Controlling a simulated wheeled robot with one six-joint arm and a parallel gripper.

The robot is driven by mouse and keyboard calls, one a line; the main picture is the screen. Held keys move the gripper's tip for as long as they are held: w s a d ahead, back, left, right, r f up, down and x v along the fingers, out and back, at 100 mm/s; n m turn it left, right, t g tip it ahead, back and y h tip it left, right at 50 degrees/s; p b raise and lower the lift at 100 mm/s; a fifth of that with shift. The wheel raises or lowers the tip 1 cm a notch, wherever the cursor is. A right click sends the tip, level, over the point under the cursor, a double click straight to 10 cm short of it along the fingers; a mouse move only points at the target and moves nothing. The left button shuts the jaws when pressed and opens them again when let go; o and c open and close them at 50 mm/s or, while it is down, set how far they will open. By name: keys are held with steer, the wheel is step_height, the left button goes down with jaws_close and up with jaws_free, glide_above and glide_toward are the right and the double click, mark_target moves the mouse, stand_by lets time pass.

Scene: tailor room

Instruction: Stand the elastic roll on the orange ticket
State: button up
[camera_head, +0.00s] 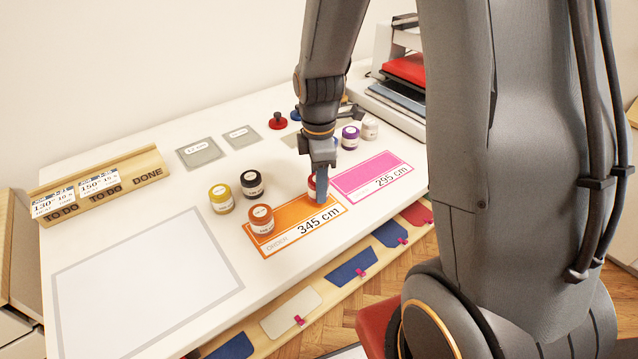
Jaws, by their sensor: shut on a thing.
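The orange ticket (287,240), printed "345 cm", lies flat near the front edge of the white table. A small roll with an orange top (261,218) stands at its left end. My gripper (319,188) points down at the ticket's right end and is shut on a small roll with a red top and pale side (311,182). The fingers hide much of this held roll. It is at or just above the ticket's far right corner; I cannot tell whether it touches down. The roll looks upright.
Yellow-topped (221,199) and black-topped (252,184) rolls stand left of my gripper. A pink ticket (372,178) lies to the right, with purple-topped (350,137) and white (370,129) rolls behind it. A wooden rack (100,184) and pale outlined mat (148,279) are at left.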

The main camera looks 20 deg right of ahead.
steer(key=shift+f, duration=0.4)
steer(key=shift+f, duration=0.2)
steer(key=o, duration=1)
steer(key=shift+o, duration=0.2)
steer(key=shift+r, duration=0.1)
